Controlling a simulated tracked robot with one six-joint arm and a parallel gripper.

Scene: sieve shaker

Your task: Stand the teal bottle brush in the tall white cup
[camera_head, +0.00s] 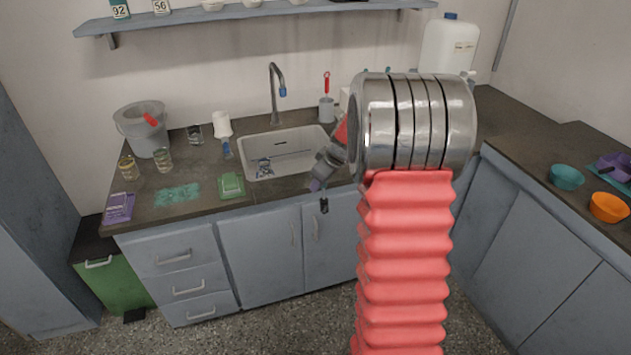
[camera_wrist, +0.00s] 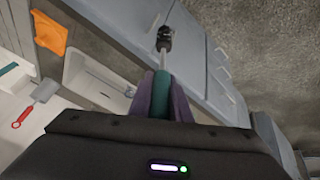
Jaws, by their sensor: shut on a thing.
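My gripper (camera_head: 316,184) is shut on the teal handle of the bottle brush (camera_wrist: 162,92). In the wrist view, the brush's thin metal shaft runs away from the purple fingers to a dark bristle head. In the head view, the dark head (camera_head: 323,205) hangs in front of the counter's front edge, below my gripper; the handle is hardly visible there. A white upright vessel (camera_head: 222,123), which looks like the tall white cup, stands on the counter left of the sink, well left of my gripper. Its inside cannot be made out.
The sink (camera_head: 257,164) and tap (camera_head: 275,90) lie between my gripper and the white vessel.

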